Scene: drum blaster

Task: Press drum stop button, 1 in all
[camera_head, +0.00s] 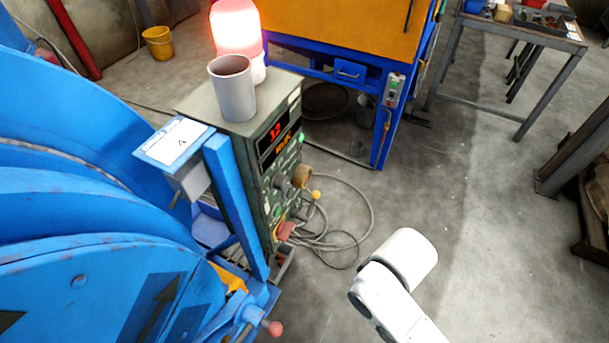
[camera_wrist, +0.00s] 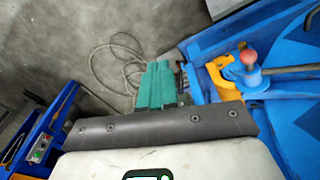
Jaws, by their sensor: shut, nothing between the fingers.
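The drum's control box (camera_head: 262,165) is a dark green cabinet beside the blue drum machine (camera_head: 90,220) in the head view. Its front is seen at a steep angle and has a red digit display (camera_head: 275,132), dark knobs (camera_head: 284,186), small green buttons and a reddish part (camera_head: 286,230) low down. I cannot tell which control is the stop button. In the wrist view my gripper (camera_wrist: 158,68) shows teal fingers together, with nothing between them. The gripper is not clearly visible in the head view, where my white arm is right of the box, apart from it.
A grey cup (camera_head: 233,90) and a glowing red lamp (camera_head: 238,30) stand on the box. Loose cables (camera_head: 340,225) lie on the floor beside it. A red-tipped lever (camera_head: 273,328) sticks out at the drum's base. Open floor lies right of the box.

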